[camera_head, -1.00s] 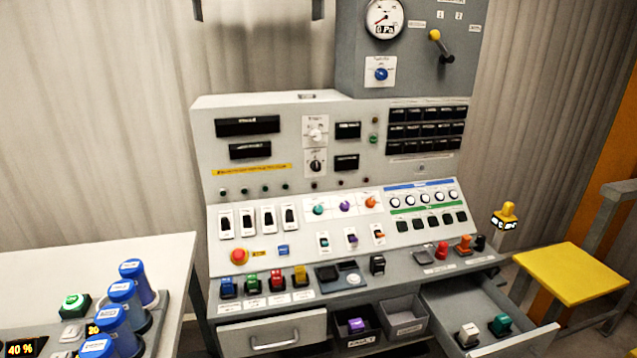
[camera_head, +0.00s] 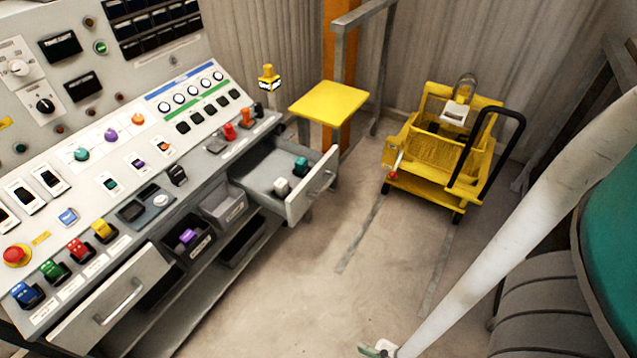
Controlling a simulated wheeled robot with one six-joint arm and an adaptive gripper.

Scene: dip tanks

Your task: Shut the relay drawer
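An open grey drawer (camera_head: 296,207) sticks out from under the right end of the control console. My gripper is not in view.
Two small bins (camera_head: 222,207) sit between the drawers, one holding a purple block. A yellow stool (camera_head: 329,101) stands behind the open drawer. A yellow cart (camera_head: 428,160) with a black handle stands farther right. Floor (camera_head: 330,285) before the drawer is clear. A pale pole crosses lower right.

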